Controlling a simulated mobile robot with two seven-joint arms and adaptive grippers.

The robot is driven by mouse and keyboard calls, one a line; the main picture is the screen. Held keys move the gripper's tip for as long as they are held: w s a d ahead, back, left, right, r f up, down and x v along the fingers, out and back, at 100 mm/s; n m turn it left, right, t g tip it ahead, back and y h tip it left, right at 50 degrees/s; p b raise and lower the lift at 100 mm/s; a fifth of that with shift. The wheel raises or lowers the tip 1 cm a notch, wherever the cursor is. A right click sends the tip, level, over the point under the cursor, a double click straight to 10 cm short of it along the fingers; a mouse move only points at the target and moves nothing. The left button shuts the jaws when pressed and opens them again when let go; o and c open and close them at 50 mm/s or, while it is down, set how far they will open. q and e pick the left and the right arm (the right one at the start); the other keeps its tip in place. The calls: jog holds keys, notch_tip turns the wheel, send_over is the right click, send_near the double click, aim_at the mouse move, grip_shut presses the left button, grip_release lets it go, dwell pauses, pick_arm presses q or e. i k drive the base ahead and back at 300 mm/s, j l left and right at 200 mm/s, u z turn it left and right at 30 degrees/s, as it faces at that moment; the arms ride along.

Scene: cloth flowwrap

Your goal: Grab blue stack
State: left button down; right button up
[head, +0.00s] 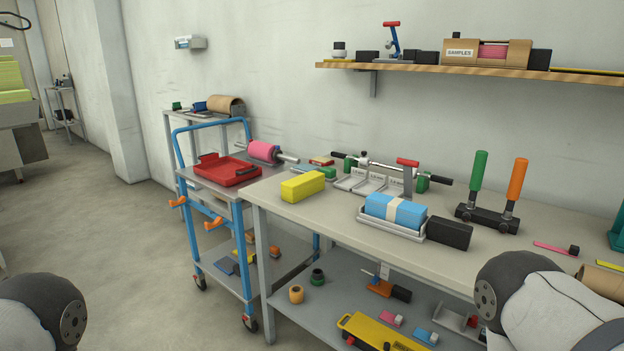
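The blue stack (381,206) is a pair of blue blocks or folded cloths with a pale band around the middle. It lies in a shallow light-grey tray (391,230) near the front edge of the workbench. A black block (449,232) stands close at its right end. Neither gripper shows in the head view; only rounded grey parts of my arms appear at the lower left and lower right corners, well apart from the stack.
A yellow block (303,186) lies left of the stack on the workbench (330,215). Green and orange upright handles (478,171) rise to the right. Behind stand a roller bar and small grey holders (377,184). A blue-framed cart with a red tray (227,172) is at left.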

aim_at(411, 216)
jog(key=i+j+z, duration=0.2)
jog(key=i+z, duration=0.25)
jog(key=i+j+z, duration=0.35)
jog(key=z, duration=0.15)
jog(key=i+j+z, duration=0.45)
jog(key=i+j, duration=0.05)
jog(key=j, duration=0.05)
